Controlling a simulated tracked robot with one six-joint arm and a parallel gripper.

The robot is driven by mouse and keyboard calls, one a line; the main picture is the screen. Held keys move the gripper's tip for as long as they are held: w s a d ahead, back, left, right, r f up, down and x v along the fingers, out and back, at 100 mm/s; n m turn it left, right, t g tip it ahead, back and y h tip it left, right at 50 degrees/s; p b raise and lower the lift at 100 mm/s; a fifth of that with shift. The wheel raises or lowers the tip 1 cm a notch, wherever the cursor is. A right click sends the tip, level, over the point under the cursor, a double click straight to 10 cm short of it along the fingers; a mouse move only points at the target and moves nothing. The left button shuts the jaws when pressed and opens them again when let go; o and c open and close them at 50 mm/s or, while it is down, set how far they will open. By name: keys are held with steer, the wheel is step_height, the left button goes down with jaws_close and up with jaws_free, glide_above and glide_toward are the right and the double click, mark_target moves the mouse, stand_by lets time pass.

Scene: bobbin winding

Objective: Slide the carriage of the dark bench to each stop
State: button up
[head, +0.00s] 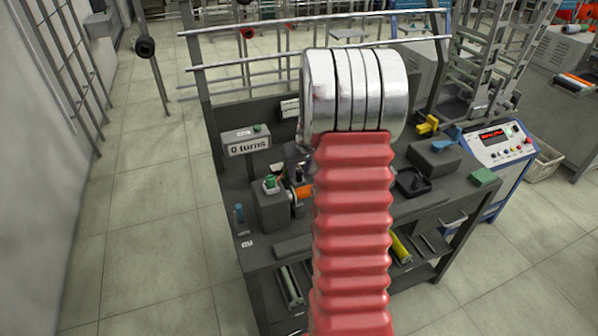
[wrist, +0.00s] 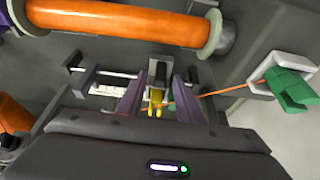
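The dark bench (head: 240,205) stands ahead in the head view, and my arm hides its middle, the carriage and my gripper. In the wrist view my gripper (wrist: 158,90) is open, its two purple fingers apart. A small dark carriage (wrist: 157,72) with a yellow part (wrist: 156,98) lies between the fingers, with visible gaps on both sides. A rail (wrist: 105,73) runs left of it, with a white marked scale (wrist: 104,90) below. An orange thread (wrist: 222,92) runs from near the yellow part to the right. The stops cannot be clearly made out.
A large orange bobbin (wrist: 120,22) lies across the top of the wrist view. A green piece (wrist: 290,90) on a white bracket stands at right. In the head view a counter sign (head: 247,146) reads "0 turns"; a black tray (head: 413,182) and dark box (head: 433,160) stand right of my arm.

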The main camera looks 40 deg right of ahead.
steer(key=shift+w+d+f, duration=0.1)
steer(key=shift+w+f, duration=0.1)
steer(key=shift+f, duration=0.35)
steer(key=shift+c, duration=0.5)
jaws_close()
